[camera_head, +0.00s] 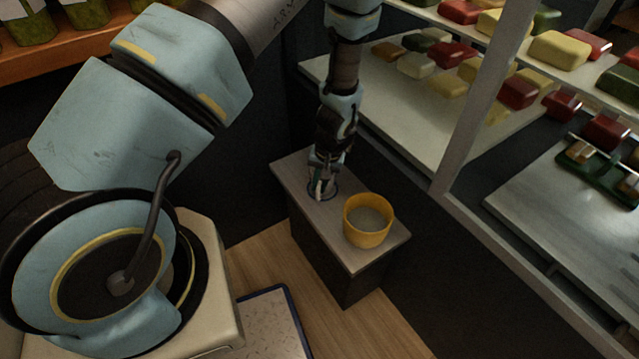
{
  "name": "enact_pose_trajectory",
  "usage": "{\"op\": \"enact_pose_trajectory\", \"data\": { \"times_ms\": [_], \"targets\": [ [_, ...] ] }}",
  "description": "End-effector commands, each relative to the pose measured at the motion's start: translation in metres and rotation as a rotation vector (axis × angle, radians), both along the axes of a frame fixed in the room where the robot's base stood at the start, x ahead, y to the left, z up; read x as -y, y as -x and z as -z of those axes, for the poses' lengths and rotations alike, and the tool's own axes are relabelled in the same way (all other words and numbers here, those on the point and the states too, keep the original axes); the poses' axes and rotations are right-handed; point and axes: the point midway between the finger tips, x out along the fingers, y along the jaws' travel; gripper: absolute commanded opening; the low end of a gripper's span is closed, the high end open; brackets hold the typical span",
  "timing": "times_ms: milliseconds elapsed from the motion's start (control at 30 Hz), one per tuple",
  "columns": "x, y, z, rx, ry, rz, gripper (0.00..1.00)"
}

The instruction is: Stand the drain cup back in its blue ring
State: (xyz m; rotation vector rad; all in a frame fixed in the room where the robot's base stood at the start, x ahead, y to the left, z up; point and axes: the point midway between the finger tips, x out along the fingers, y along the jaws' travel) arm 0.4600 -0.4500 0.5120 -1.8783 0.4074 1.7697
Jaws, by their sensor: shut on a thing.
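My gripper (321,184) points down over the left part of a small grey-topped stand. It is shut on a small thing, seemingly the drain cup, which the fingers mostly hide. A thin dark blue ring (336,192) lies on the stand top around the spot under the fingertips. The held thing is at the ring, low to the top. I cannot tell whether it is upright, or whether it touches the surface inside the ring.
A yellow round tub (367,236) stands on the same stand (388,247), close to the right of my gripper. Shelves (405,115) with several coloured blocks rise behind and to the right. A blue-edged mat (262,325) lies on the wooden floor in front.

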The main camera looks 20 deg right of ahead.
Motion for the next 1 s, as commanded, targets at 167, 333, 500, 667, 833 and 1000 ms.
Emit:
{"op": "enact_pose_trajectory", "data": {
  "times_ms": [167, 333, 500, 667, 833, 1000],
  "targets": [
    [0.0, 0.0, 0.003, 0.0, 0.0, 0.0, 0.0],
    [0.0, 0.0, 0.003, 0.0, 0.0, 0.0, 0.27],
    [0.0, 0.0, 0.003, 0.0, 0.0, 0.0, 0.44],
    [0.0, 0.0, 0.003, 0.0, 0.0, 0.0, 0.44],
    [0.001, 0.0, -0.004, 0.001, 0.001, 0.0, 0.44],
    [0.005, 0.002, -0.029, 0.001, 0.003, 0.001, 0.44]
  ]
}}
